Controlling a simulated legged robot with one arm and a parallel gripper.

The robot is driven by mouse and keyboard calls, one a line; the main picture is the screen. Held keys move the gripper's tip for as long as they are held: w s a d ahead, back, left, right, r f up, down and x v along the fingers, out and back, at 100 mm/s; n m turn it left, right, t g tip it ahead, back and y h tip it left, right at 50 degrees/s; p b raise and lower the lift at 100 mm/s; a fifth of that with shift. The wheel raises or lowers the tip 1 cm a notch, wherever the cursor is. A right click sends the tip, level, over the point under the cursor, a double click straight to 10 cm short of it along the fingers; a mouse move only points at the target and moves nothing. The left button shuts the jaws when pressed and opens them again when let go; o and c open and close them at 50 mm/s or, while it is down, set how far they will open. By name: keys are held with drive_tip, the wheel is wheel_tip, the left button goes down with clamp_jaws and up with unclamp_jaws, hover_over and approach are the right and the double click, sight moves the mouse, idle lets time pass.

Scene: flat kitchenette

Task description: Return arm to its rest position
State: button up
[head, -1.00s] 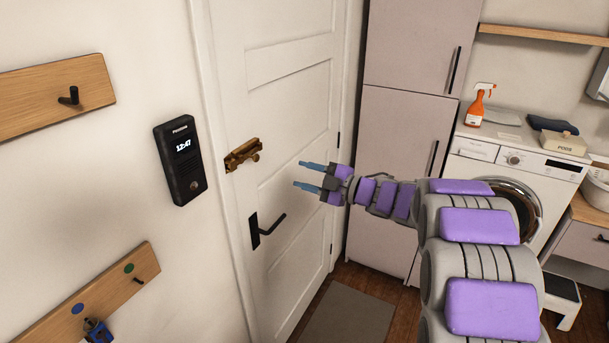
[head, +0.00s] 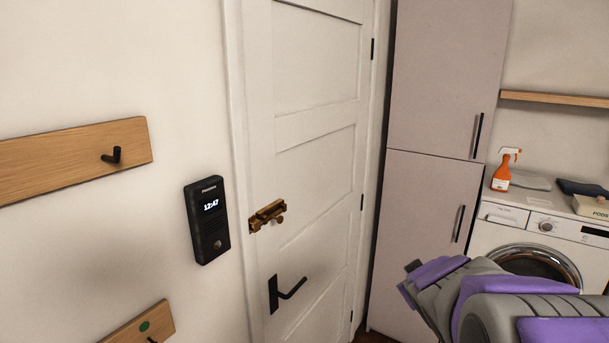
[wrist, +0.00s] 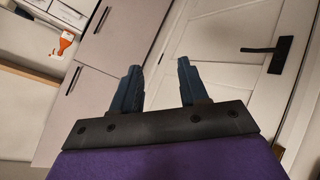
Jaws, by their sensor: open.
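My gripper (wrist: 158,84) shows in the wrist view, with its two blue fingers apart and nothing between them. In the head view my arm is folded at the lower right, and the gripper's fingers cannot be seen there. The white door (head: 315,180) stands left of the arm and looks shut. It carries a brass bolt (head: 267,215) and a black lever handle (head: 287,291). The handle also shows in the wrist view (wrist: 268,52), apart from my fingers.
A tall pale cabinet (head: 440,90) stands behind my arm. A washing machine (head: 535,232) with an orange spray bottle (head: 502,172) on top is at the right. A black intercom (head: 206,220) and wooden hook boards (head: 70,160) are on the left wall.

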drive_tip(key=s+a+f+m+g+y, duration=0.1)
drive_tip(key=s+a+f+g, duration=0.2)
drive_tip(key=s, duration=0.9)
drive_tip(key=s+a+f+m+g+y, duration=0.1)
drive_tip(key=s+a+f+m+g, duration=0.1)
drive_tip(key=s, duration=1.1)
drive_tip(key=s+a+f+m+g+y, duration=0.1)
drive_tip(key=s+a+f+g, duration=0.4)
drive_tip(key=s, duration=0.7)
drive_tip(key=shift+s+a+m+g, duration=0.25)
drive_tip(key=shift+m+g, duration=0.15)
drive_tip(key=shift+g, duration=0.6)
drive_tip(key=shift+f, duration=0.1)
